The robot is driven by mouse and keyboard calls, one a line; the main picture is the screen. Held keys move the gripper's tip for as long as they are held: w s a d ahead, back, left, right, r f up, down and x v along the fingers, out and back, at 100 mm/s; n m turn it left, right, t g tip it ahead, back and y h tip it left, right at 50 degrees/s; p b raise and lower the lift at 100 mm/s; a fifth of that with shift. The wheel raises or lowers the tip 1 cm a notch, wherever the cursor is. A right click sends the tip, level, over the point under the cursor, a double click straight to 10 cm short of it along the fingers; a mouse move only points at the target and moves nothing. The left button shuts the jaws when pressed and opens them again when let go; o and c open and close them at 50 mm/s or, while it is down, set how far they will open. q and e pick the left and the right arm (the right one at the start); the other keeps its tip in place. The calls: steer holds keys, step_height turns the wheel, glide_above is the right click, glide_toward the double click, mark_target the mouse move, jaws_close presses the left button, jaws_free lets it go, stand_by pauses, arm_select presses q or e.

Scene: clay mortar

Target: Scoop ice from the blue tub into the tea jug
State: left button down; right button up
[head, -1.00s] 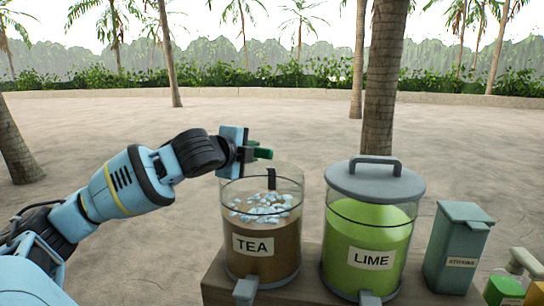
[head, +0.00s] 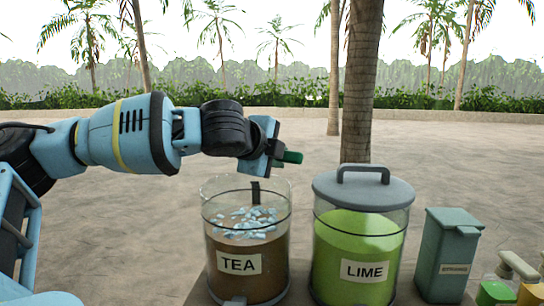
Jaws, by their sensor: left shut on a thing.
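The tea jug (head: 246,270) is a clear cylinder of brown tea with a white TEA label and no lid on it. Pale ice pieces (head: 243,222) float at the top of the tea. My left gripper (head: 277,157) is above the jug, towards its right side, and is shut on a dark green handle (head: 291,157). The rest of the held thing is mostly hidden; I cannot tell its full shape. A dark strip (head: 255,192) shows at the jug's rim. The blue tub is not in view. My right gripper is not in view.
A lime jug (head: 358,250) with a grey handled lid (head: 363,187) stands close to the right of the tea jug. A grey-green box (head: 446,256) and pump bottles (head: 516,274) stand further right. Paved ground, palms and a hedge lie behind.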

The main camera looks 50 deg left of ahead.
arm_select(q)
steer(key=shift+a+r+g+p, duration=0.1)
steer(key=shift+r+g+p, duration=0.25)
steer(key=shift+g+p, duration=0.25)
steer(key=shift+w+g+h+p, duration=0.2)
steer(key=shift+g+h+p, duration=0.1)
steer(key=shift+g+p, duration=0.15)
steer(key=shift+w+a+f+g+h, duration=0.1)
steer(key=shift+w+g+h, duration=0.05)
steer(key=shift+g, duration=0.45)
steer(key=shift+w+f+g+h, duration=0.1)
steer(key=shift+w+g+h, duration=0.05)
steer(key=shift+g, duration=0.4)
steer(key=shift+w+f+g+h, duration=0.15)
steer(key=shift+g+h, duration=0.25)
steer(key=shift+g, duration=0.7)
steer(key=shift+w+a+r+g+h, duration=0.1)
steer(key=shift+r+g+h, duration=0.2)
steer(key=shift+g, duration=0.65)
steer(key=shift+d+r+g+h, duration=0.1)
steer(key=shift+r+g+h, duration=0.2)
steer(key=shift+g, duration=0.7)
steer(key=shift+w+a+r+g+h, duration=0.1)
steer(key=shift+r+g+h, duration=0.2)
steer(key=shift+g, duration=0.65)
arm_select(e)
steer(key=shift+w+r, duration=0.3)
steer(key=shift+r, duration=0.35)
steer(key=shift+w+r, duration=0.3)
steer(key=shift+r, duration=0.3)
